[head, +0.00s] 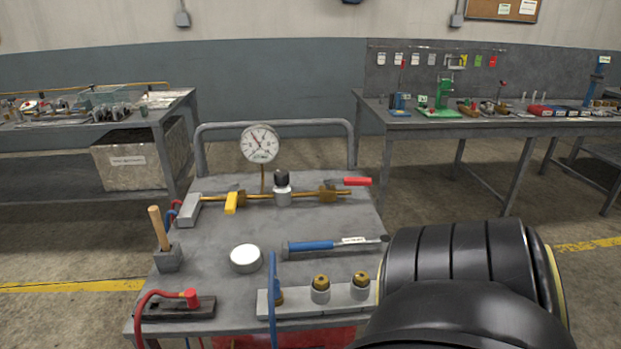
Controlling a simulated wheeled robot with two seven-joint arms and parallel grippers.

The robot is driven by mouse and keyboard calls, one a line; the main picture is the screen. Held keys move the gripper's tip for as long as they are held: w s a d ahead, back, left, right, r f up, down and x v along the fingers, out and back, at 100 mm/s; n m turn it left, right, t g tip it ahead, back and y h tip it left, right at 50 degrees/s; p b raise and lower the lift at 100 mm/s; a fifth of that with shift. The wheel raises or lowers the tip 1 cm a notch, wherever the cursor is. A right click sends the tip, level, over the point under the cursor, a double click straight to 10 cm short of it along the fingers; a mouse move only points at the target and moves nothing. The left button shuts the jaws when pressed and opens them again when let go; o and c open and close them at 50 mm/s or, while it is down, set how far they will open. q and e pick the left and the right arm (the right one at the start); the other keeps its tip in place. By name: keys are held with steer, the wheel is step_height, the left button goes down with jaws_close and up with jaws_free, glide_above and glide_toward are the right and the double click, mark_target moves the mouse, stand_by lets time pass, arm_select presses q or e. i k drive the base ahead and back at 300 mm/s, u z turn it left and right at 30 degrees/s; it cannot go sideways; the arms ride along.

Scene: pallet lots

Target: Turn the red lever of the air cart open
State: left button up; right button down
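The air cart (215,240) stands in front of me, a grey-topped cart with a rear rail. A brass pipe runs across its back. The red lever (357,181) sits on a brass valve (328,190) at the pipe's right end. Its red handle points right, roughly along the pipe. A yellow lever (231,203) on the left valve points toward the front, across the pipe. A round gauge (260,144) stands above the pipe. Neither gripper shows. A large black ridged arm part, apparently mine, fills the lower right and hides the cart's front right corner.
On the cart lie a blue-handled tool (312,246), a white round cap (245,258), a wooden-handled tool (158,228) in a block, and a red hose (150,297). Benches stand behind left (90,122) and right (440,122). The cart top just before the pipe is mostly clear.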

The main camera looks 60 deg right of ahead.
mark_target(347, 181)
steer(key=u, duration=0.35)
steer(key=k, duration=1)
steer(key=z, duration=1.15)
